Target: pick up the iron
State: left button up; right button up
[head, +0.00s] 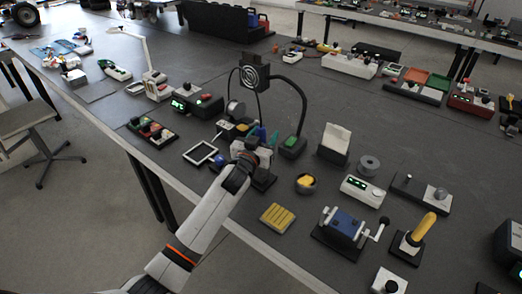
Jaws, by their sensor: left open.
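My left arm comes up from the bottom left, and my left gripper (250,146) is over the cluttered middle of the dark workbench (320,120). It is open. Blue and teal upright pieces (262,134) stand right beside the fingers. I cannot tell whether one of them is the iron's handle, or whether the fingers touch anything; the gripper hides what lies beneath it. A thick yellow handle (423,228) leans in a dark stand at the right, well away from the gripper; it too could be an iron. My right gripper is not in view.
A black fan-like head (254,73) on a stalk rises just behind the gripper, and a curved black lamp arm (303,105) stands to its right. A white-framed square (200,152) lies left. A yellow ribbed block (277,218) and a cranked blue device (344,226) lie toward the near edge.

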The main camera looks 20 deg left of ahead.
pick_arm(q)
jog(key=shift+c, duration=0.5)
jog(key=c, duration=0.9)
jog(key=shift+r, duration=0.1)
notch_tip(320, 180, up, 10)
jog(key=shift+p, duration=0.35)
